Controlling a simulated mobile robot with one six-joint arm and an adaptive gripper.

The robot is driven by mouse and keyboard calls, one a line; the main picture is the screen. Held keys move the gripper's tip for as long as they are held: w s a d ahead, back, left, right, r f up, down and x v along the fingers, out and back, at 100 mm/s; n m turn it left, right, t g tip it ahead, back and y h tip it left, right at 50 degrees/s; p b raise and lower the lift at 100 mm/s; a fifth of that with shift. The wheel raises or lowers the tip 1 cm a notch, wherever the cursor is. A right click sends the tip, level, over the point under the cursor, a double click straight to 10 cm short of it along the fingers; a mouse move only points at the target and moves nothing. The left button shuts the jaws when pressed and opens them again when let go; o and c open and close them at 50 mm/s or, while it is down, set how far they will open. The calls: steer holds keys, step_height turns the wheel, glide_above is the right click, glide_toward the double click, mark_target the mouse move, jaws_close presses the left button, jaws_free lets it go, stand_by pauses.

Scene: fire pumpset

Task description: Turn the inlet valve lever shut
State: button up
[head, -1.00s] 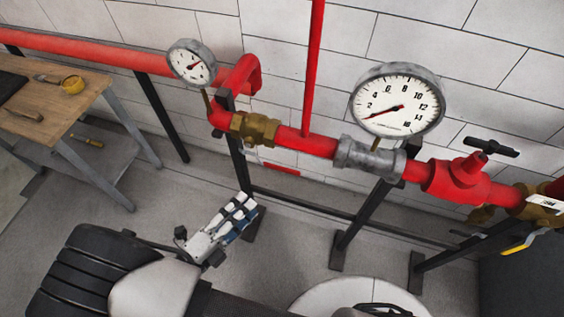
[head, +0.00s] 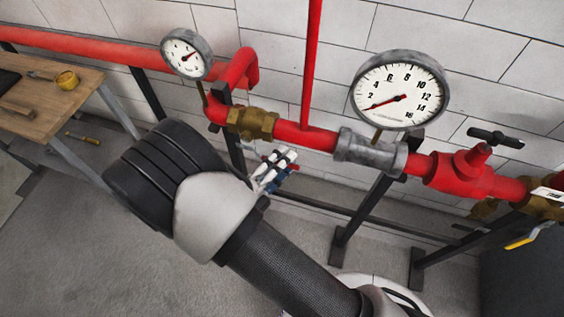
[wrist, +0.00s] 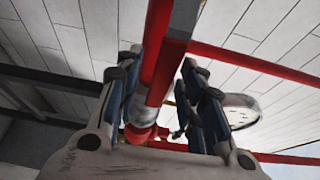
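A yellow-handled lever (head: 522,241) hangs below the brass valve (head: 541,206) at the right edge of the head view, angled down to the left. Part of this valve is cut off by the frame. My gripper (head: 274,171) is below the red pipe, near the left brass fitting (head: 252,123), far left of the yellow lever. In the wrist view my gripper (wrist: 158,72) has its two fingers spread apart with nothing held between them. A red pipe shows behind the gap. The yellow lever is not visible in the wrist view.
The red pipe (head: 308,136) carries a large gauge (head: 400,90), a small gauge (head: 187,54) and a red valve with a black handle (head: 495,138). Dark support posts (head: 362,205) stand below. A wooden workbench (head: 50,100) is at left.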

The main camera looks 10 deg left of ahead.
steer(key=shift+c, duration=0.2)
jaws_close()
stand_by(0.6)
